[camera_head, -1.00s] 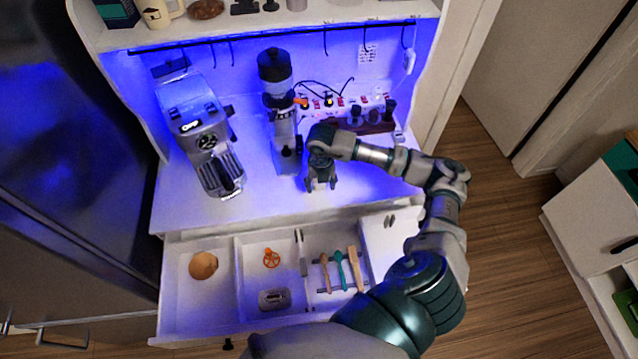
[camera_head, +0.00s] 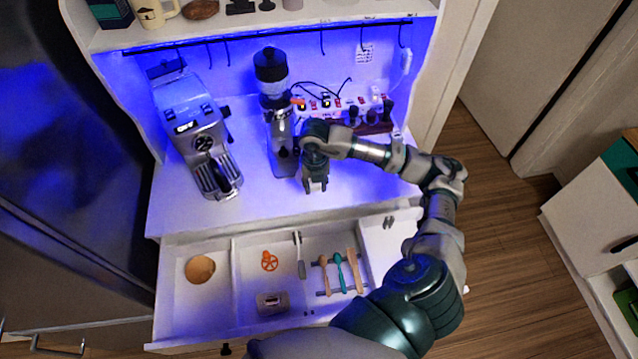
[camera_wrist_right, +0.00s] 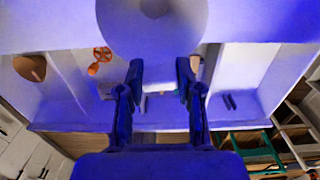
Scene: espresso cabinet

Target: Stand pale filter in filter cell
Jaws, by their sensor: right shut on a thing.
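My right gripper (camera_head: 315,185) hangs over the counter, in front of the grinder, with its fingers pointing down. In the right wrist view a pale round disc, which I take for the pale filter (camera_wrist_right: 150,45), is at the fingertips (camera_wrist_right: 160,75), and the jaws are shut on it. In the head view I cannot pick the filter out against the pale counter. The open drawer (camera_head: 215,325) below is divided into cells. Its left cell holds a tan round piece (camera_head: 200,269). I cannot tell which cell is the filter cell. My left gripper is not in view.
An espresso machine (camera_head: 195,130) stands left on the counter; the grinder (camera_head: 275,100) is behind my gripper. Other drawer cells hold an orange tool (camera_head: 269,261), a small box (camera_head: 272,303) and wooden and teal spoons (camera_head: 340,271). The left front counter is clear.

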